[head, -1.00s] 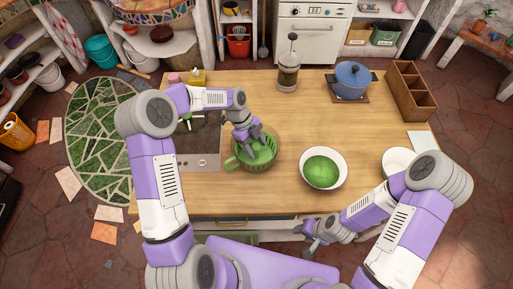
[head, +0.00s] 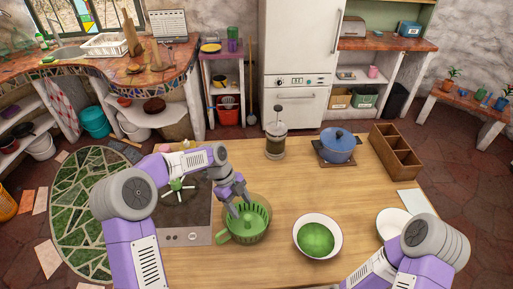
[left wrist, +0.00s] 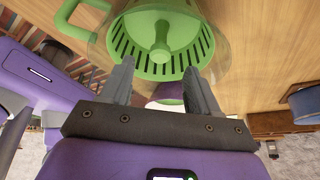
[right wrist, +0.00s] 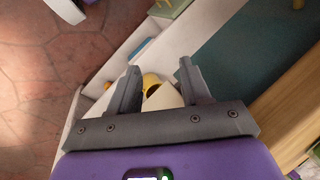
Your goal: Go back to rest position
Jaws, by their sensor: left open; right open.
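My left gripper (head: 238,205) is over the green slotted bowl-shaped utensil (head: 248,232) with a side handle, on the wooden counter beside the cooktop. In the left wrist view the left gripper (left wrist: 159,66) has its fingers apart with nothing between them. Beyond them is the utensil's slotted top with a round central knob (left wrist: 161,38); I cannot tell whether a fingertip touches it. My right gripper (right wrist: 158,68) shows only in the right wrist view. Its fingers are apart and empty, over a shelf area below the counter edge; the head view does not show it.
On the counter are a white bowl with green contents (head: 317,239), a French press (head: 276,142), a blue pot (head: 338,146), a wooden divided box (head: 396,150) and a white plate (head: 394,222). The cooktop (head: 184,212) is left of the utensil. The counter's middle is clear.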

